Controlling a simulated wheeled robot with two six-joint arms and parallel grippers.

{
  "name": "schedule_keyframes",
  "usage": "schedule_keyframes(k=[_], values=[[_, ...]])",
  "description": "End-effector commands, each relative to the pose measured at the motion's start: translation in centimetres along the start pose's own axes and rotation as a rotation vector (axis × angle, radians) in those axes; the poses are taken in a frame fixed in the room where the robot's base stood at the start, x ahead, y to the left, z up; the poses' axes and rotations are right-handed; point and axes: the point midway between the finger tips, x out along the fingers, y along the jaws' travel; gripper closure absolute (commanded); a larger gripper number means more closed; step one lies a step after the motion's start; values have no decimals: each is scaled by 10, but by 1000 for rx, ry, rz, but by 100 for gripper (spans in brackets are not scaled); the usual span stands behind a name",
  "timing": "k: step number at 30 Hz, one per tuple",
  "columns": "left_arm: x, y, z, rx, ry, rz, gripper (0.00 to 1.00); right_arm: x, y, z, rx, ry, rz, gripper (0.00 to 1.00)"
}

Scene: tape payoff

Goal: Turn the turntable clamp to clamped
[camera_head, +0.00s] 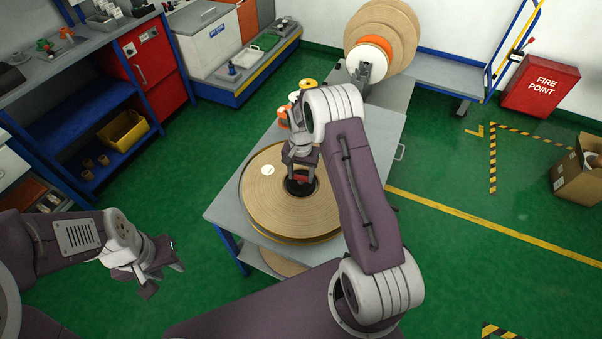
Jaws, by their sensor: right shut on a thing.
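A wide tan tape reel (262,207) lies flat on the grey table, with a dark hub at its centre. Whether the clamp stands at clamped cannot be told from this view. My left gripper (164,279) is over the green floor, left of the table, with its fingers apart and empty.
The grey table (228,206) also bears small orange and yellow spools (307,84) behind the reel. Upright tan reels (385,32) stand at the back. A blue shelf unit (60,123) is at left.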

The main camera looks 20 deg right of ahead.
Motion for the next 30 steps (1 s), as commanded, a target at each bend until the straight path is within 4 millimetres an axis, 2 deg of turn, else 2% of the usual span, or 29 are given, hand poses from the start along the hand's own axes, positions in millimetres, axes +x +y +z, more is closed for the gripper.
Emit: schedule_keyframes(k=[12, 28, 29, 30], values=[[-3, 0, 0, 0, 0, 0, 64, -1, 0, -2, 164, 5, -3, 90], [-4, 0, 0, 0, 0, 0, 64, -1, -1, -2, 186, 6, -4, 90], [-4, 0, 0, 0, 0, 0, 64, -1, -1, -2, 186, 6, -4, 46], [-4, 0, 0, 0, 0, 0, 64, -1, -1, -2, 186, 6, -4, 35]])
